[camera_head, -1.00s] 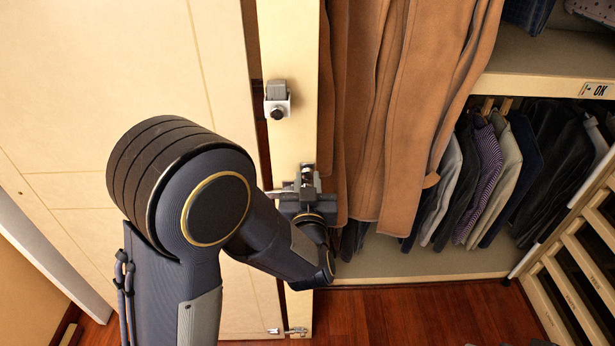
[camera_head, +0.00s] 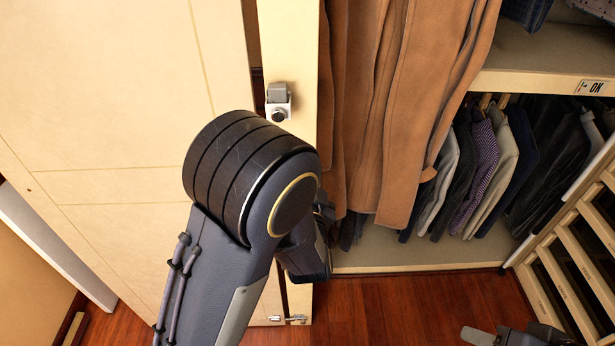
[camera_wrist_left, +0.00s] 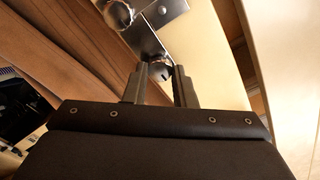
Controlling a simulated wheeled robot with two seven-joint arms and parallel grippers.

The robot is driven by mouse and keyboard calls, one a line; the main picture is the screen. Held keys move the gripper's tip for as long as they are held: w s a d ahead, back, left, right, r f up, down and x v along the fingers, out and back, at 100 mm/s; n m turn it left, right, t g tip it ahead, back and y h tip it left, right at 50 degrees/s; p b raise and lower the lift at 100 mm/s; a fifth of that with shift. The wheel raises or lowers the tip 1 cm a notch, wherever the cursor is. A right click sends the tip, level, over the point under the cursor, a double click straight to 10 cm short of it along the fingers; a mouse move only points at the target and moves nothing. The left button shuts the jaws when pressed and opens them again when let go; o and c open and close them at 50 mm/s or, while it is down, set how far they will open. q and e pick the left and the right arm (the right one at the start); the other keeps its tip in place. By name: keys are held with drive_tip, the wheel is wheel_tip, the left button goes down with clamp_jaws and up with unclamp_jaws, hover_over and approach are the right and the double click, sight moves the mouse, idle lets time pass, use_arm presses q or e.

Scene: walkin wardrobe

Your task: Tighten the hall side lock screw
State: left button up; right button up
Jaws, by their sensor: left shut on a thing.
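In the left wrist view, the two fingers of my left gripper (camera_wrist_left: 161,80) are shut on a dark rounded screw head (camera_wrist_left: 160,69), which I take for the lock screw. It sits at the end of a shiny metal plate (camera_wrist_left: 147,40) on the pale door edge. In the head view my own arm hides this gripper and the screw. Another lock fitting (camera_head: 278,101), a white bracket with a grey block and round knob, is higher on the same pale panel. My right gripper (camera_head: 485,336) seems to show in part at the bottom right; its jaws are unclear.
Brown coats (camera_head: 400,110) hang right beside the panel (camera_head: 290,50). Jackets (camera_head: 480,170) hang in the wardrobe at right, beside a slatted rack (camera_head: 570,250). A pale door (camera_head: 120,90) fills the left. A small metal bolt (camera_head: 290,319) is low down. Red-brown floor (camera_head: 400,305) is open.

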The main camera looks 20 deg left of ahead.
idle(0.5)
use_arm(q)
drive_tip(key=o, duration=1)
drive_tip(key=b+v, duration=0.1)
drive_tip(key=v, duration=0.7)
drive_tip(key=shift+w, duration=0.1)
